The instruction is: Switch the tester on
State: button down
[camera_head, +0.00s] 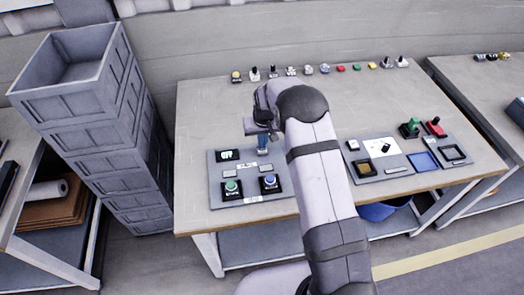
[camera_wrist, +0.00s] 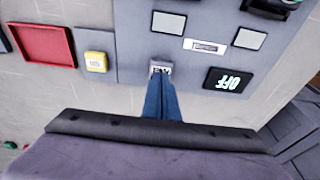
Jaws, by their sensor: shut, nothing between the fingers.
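The tester is a grey panel (camera_head: 215,203) on the left half of the table. Its dark display (camera_head: 226,155) reads OFF, and it appears upside down in the wrist view (camera_wrist: 228,80). A small light switch (camera_wrist: 160,69) with dark markings sits on the panel, right at my fingertips in the wrist view. My gripper (camera_head: 263,148) is shut and empty, its blue fingers pointing down at the panel's far edge. In the wrist view the closed fingertips (camera_wrist: 161,82) overlap the switch's lower edge; whether they touch it I cannot tell.
The panel also carries a green button (camera_head: 232,187) and a blue button (camera_head: 269,181). A yellow button (camera_wrist: 96,62) and a red tray (camera_wrist: 42,45) lie beside it. A second panel (camera_head: 400,163) stands right of my arm. Small parts line the table's back edge. Grey crates (camera_head: 85,120) are stacked at left.

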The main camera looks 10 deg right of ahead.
jog(key=shift+f+b, duration=0.4)
jog(key=shift+f, duration=0.2)
jog(key=shift+r, duration=0.15)
dwell(0.6)
notch_tip(320, 180, up, 7)
jog(key=p, duration=0.4)
dwell(0.4)
jog(key=shift+p, duration=0.3)
notch_tip(320, 180, up, 6)
jog(key=p, duration=0.3)
jog(key=shift+p, duration=0.35)
dwell(0.4)
